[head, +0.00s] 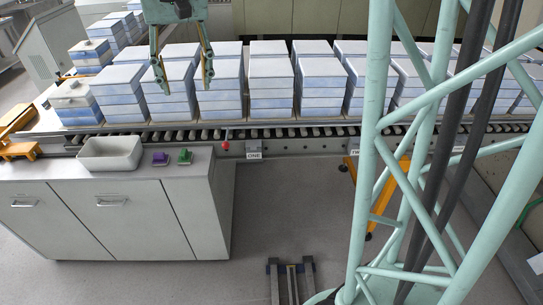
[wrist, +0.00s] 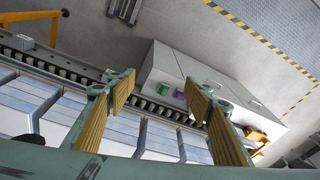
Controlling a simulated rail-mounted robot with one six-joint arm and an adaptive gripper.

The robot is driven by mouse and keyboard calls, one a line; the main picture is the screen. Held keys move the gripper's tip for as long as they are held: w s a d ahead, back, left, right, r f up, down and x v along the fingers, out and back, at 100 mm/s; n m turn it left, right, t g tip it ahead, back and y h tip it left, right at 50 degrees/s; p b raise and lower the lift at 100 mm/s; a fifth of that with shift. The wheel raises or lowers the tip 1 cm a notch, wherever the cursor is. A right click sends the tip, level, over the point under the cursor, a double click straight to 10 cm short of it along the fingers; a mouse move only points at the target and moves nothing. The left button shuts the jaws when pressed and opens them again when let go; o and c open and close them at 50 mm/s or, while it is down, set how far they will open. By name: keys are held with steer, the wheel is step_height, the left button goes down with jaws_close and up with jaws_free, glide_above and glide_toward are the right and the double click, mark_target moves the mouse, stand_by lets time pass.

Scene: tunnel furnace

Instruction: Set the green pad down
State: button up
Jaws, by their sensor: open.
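The green pad (head: 185,156) lies on the top of the grey cabinet, near its right back corner. It also shows in the wrist view (wrist: 180,95) on the cabinet top, beyond my fingers. My gripper (head: 182,78) hangs over the stacked blue-white blocks, behind and above the pad. Its two fingers are spread apart with nothing between them. In the wrist view my gripper (wrist: 168,112) is also open and empty, apart from the pad.
A purple pad (head: 160,159) lies just left of the green one, and a white tray (head: 110,154) left of that. The cabinet (head: 120,215) stands before the roller conveyor (head: 290,131), which carries several block stacks (head: 270,80). A red button (head: 226,145) is on the conveyor's side.

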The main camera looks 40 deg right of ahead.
steer(key=s+r+n+t, duration=0.1)
steer(key=s+n, duration=0.2)
steer(key=s, duration=3.3)
steer(key=shift+a+t, duration=0.2)
steer(key=shift+t, duration=0.1)
steer(key=shift+r, duration=0.1)
step_height(320, 180, down, 12)
steer(key=b, duration=1.2)
